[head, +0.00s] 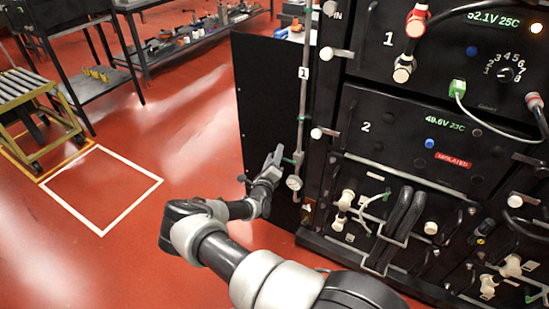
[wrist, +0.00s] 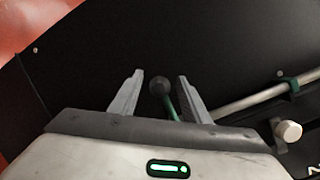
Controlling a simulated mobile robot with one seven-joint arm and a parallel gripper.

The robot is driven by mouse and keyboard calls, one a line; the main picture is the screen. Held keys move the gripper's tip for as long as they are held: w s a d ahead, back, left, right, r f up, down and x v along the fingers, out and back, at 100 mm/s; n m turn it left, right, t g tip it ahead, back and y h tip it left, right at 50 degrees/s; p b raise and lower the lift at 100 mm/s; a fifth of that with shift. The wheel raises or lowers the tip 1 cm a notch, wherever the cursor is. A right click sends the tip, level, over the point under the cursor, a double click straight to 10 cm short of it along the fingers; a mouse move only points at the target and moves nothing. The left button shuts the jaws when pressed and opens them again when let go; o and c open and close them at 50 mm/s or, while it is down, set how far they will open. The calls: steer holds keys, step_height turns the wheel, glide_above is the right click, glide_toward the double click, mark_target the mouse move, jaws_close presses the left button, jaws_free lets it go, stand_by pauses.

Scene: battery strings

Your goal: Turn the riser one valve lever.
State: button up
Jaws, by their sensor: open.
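The riser pipe (head: 305,100) runs upright beside the rack's left edge, with a label marked 1 (head: 303,72). In the wrist view the valve lever (wrist: 160,86) shows a dark round knob on a green stem. The knob is between the two fingers of my gripper (wrist: 160,77), with a visible gap on each side. The gripper is open and appears not to touch the lever. In the head view my gripper (head: 276,157) is at the lower riser, just left of the pipe, and largely hides the lever. The pipe also crosses the wrist view (wrist: 245,103) at right.
The battery rack (head: 400,150) with projecting handles and cables fills the right. Red floor (head: 190,130) is open at left, with a white marked square.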

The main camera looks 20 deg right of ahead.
steer(key=shift+w, duration=0.15)
jaws_close()
